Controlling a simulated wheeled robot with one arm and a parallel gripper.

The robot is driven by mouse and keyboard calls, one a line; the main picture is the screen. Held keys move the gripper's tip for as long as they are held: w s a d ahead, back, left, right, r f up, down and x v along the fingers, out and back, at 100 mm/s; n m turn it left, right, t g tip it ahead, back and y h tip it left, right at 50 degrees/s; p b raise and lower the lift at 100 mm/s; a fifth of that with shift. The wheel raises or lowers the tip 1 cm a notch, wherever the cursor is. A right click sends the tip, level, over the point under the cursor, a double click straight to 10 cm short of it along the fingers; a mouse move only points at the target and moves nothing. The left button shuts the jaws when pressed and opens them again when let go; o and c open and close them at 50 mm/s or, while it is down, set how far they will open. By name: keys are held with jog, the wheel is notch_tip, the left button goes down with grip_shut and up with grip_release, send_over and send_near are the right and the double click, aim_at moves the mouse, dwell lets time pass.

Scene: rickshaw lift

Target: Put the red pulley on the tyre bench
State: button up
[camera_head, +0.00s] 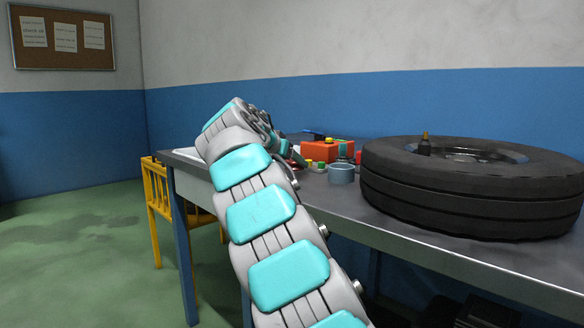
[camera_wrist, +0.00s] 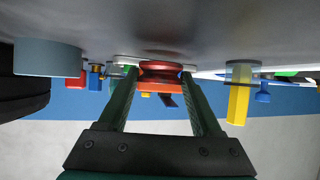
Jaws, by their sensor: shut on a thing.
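My gripper (camera_wrist: 162,74) is shut on the red pulley (camera_wrist: 162,68), a short round red piece between its two dark green fingertips in the wrist view. The bench's grey top (camera_wrist: 200,25) is at the upper part of that view, close to the pulley; I cannot tell whether they touch. In the head view the gripper (camera_head: 292,158) is low over the metal-topped bench (camera_head: 400,222), partly hidden behind my arm, and the pulley is hard to make out. A large black tyre (camera_head: 470,195) lies flat on the right part of the bench.
A blue-grey round pot (camera_head: 342,174) stands between gripper and tyre, also in the wrist view (camera_wrist: 48,58). An orange-red box (camera_head: 328,151) is behind it. A yellow piece (camera_wrist: 238,104) and a blue piece (camera_wrist: 263,94) are right in the wrist view. A yellow frame (camera_head: 157,205) stands left.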

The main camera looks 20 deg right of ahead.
jog(key=shift+f, duration=0.45)
jog(key=shift+f, duration=0.2)
jog(key=o, duration=1.4)
jog(key=shift+c, duration=0.2)
jog(key=shift+r, duration=0.1)
